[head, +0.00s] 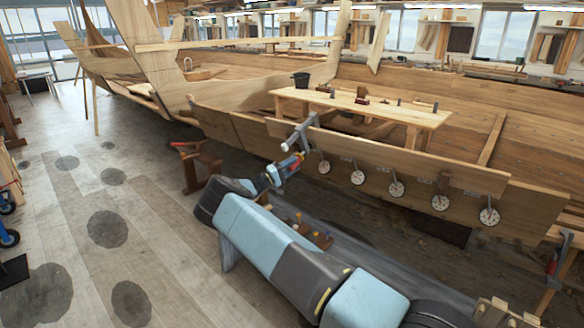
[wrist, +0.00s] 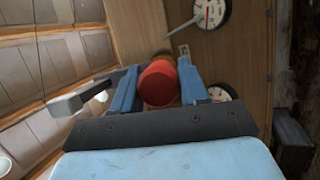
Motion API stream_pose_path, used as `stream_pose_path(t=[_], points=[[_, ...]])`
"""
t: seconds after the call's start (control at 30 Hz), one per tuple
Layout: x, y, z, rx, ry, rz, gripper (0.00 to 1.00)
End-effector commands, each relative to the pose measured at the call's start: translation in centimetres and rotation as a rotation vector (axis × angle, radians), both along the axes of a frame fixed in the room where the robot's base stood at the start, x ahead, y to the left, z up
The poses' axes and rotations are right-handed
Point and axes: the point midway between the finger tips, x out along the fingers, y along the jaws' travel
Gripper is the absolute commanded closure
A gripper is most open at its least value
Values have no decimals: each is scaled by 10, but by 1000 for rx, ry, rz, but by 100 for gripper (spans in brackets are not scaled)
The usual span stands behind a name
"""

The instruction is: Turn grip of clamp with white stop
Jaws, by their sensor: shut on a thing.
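A clamp (head: 300,130) with a grey bar sits on the upper edge of the hull plank. In the wrist view its red, round grip (wrist: 159,84) stands between the two blue fingers of my gripper (wrist: 160,70), which is shut on it. The grey bar (wrist: 72,104) shows left of the fingers, with a small pale piece (wrist: 102,96) near it; I cannot tell for sure that this is the white stop. In the head view my gripper (head: 285,167) is at the plank, just below the bar. The grip's far end is hidden.
Several round white dials (head: 357,177) hang along the plank (head: 420,172), one close right of my gripper. A workbench (head: 350,100) with a dark bucket (head: 301,80) stands behind. Another clamp with a red part (head: 553,266) is at far right. The floor at left is mostly clear.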

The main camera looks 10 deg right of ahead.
Motion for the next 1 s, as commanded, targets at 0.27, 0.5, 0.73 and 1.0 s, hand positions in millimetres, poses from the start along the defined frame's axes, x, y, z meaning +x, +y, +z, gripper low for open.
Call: stream_pose_path(t=[0.27, 0.5, 0.73, 1.0], points=[[1, 1, -3, -162, 188, -85, 86], [1, 1, -4, -303, 349, -164, 86], [0, 1, -5, -438, 505, -239, 86], [0, 0, -6, -598, 686, -327, 86]])
